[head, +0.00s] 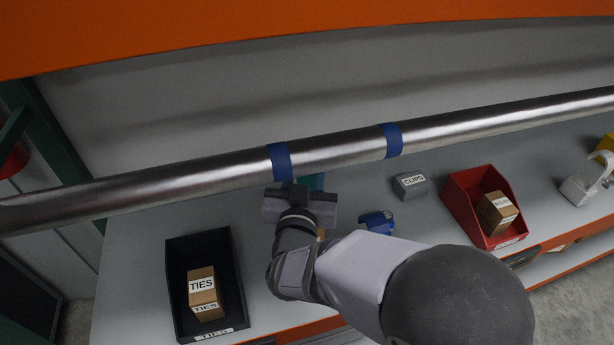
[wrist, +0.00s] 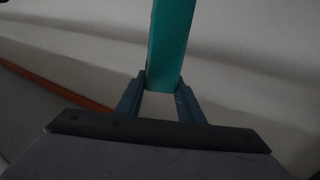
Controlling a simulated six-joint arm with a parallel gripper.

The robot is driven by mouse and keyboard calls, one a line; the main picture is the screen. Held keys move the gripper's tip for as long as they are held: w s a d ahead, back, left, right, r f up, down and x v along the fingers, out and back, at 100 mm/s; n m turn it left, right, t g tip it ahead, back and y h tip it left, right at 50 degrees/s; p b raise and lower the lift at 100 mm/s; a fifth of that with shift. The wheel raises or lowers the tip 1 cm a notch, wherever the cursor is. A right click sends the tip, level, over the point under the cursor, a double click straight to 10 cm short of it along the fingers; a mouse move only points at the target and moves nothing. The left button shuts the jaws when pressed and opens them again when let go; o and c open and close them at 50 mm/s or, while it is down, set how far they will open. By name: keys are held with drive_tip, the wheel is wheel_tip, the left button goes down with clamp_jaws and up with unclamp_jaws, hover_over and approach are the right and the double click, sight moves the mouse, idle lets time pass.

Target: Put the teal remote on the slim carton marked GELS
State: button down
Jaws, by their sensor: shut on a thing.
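The teal remote (wrist: 168,45) is a long flat bar in the wrist view, standing up between the fingers of my gripper (wrist: 163,88), which is shut on its lower end. In the head view my gripper (head: 296,185) is just below the steel pipe, and only a small teal part of the remote (head: 313,182) shows beside it. I cannot read GELS on any label. A small brown piece (head: 320,233) shows beside my wrist, mostly hidden by my arm; I cannot tell what it is.
A steel pipe (head: 345,151) with blue bands crosses above the shelf. A black tote (head: 175,275) holds a carton marked TIES (head: 203,288). A grey box marked CLIPS (head: 411,187), a blue object (head: 378,222) and a red tote (head: 462,207) with a carton (head: 497,212) stand right.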

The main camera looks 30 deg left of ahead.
sight(306, 180)
drive_tip(key=shift+f+p, duration=0.35)
drive_tip(key=shift+f, duration=1.75)
drive_tip(key=shift+f, duration=0.1)
drive_tip(key=c, duration=1.2)
unclamp_jaws()
drive_tip(key=shift+s+d, duration=0.1)
drive_tip(key=shift+s, duration=0.2)
drive_tip(key=b+v, duration=0.3)
drive_tip(key=v, duration=0.8)
drive_tip(key=shift+s+d, duration=0.15)
drive_tip(key=shift+s, duration=0.05)
